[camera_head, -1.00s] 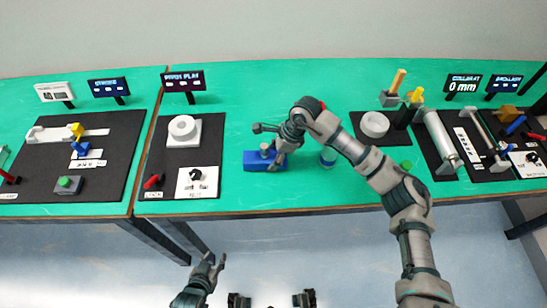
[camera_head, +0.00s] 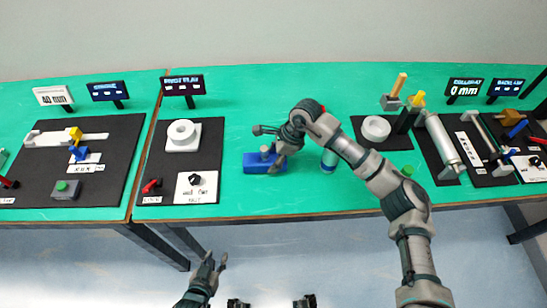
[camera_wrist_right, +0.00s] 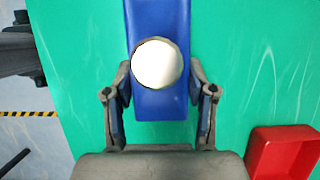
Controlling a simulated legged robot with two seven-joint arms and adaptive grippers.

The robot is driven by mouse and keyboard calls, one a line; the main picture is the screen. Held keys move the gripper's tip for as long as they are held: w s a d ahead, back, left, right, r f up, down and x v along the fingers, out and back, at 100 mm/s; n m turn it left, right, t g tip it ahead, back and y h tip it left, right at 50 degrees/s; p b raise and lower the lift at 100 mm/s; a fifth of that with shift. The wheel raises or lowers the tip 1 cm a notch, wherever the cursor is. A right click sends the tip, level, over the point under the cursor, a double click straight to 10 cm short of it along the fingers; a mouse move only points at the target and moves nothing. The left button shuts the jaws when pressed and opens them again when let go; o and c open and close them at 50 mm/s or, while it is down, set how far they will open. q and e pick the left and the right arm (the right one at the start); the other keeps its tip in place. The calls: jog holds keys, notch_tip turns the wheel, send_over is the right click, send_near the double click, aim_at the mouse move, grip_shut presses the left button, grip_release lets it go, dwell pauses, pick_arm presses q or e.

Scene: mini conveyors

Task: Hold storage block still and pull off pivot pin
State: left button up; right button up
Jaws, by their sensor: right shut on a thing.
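The storage block is a blue block (camera_head: 252,164) lying on the green table in front of my right arm. It also shows in the wrist view (camera_wrist_right: 160,106). The pivot pin (camera_head: 265,150) stands up from the block as a short grey cylinder. In the wrist view its pale round top (camera_wrist_right: 157,64) is seen from above. My left gripper (camera_head: 214,262) is open and empty, low in front of the table edge, away from the block.
A red tray (camera_wrist_right: 288,150) shows in the wrist view's lower right corner. Dark panels with fixtures lie left (camera_head: 154,167) and right (camera_head: 396,139). The table is clear in front of and behind the block.

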jog(key=shift+f, duration=0.7)
dwell(1.6)
jog(key=o, duration=1.3)
jog(key=shift+r, duration=0.2)
